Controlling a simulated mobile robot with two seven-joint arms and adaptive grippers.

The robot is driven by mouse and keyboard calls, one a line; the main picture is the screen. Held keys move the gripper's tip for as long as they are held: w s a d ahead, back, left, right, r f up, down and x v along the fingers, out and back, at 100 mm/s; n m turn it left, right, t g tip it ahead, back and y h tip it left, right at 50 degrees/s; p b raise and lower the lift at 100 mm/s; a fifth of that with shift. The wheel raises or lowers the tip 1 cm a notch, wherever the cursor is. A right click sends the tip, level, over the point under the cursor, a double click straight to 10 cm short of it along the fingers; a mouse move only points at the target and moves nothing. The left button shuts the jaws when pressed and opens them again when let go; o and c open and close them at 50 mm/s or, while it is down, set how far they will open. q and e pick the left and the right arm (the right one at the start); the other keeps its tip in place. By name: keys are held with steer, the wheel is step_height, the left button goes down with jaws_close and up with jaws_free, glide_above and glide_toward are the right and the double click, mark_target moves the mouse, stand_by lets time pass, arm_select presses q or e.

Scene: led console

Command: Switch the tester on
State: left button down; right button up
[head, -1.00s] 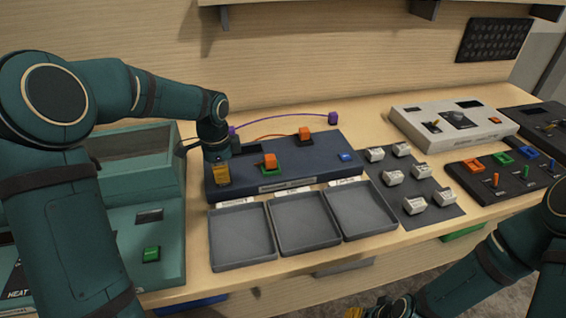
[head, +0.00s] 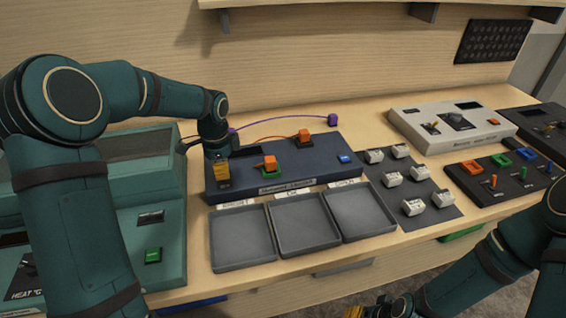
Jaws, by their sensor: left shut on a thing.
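The tester (head: 315,173) is a dark blue box in the middle of the bench. Orange plugs (head: 270,163) stand on its top, one in a green socket, and a small blue button (head: 344,159) sits at its right end. My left gripper (head: 222,172) has its yellow fingers pointing down at the tester's left end. It is shut on the small dark switch (head: 223,184) there, which the fingers mostly hide. My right gripper (head: 372,309) is at the bottom edge, partly cut off, away from the tester.
Three grey trays (head: 273,253) lie in front of the tester. White labelled blocks (head: 392,179) stand on a dark mat to the right. Consoles (head: 453,124) with switches stand farther right, and a teal heating unit (head: 152,220) stands at left.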

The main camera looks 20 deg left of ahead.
arm_select(q)
steer(key=shift+w+a, duration=0.2)
steer(key=shift+w, duration=0.1)
step_height(320, 180, up, 7)
steer(key=p, duration=0.6)
steer(key=shift+s+d, duration=0.2)
steer(key=shift+s, duration=0.15)
stand_by(0.6)
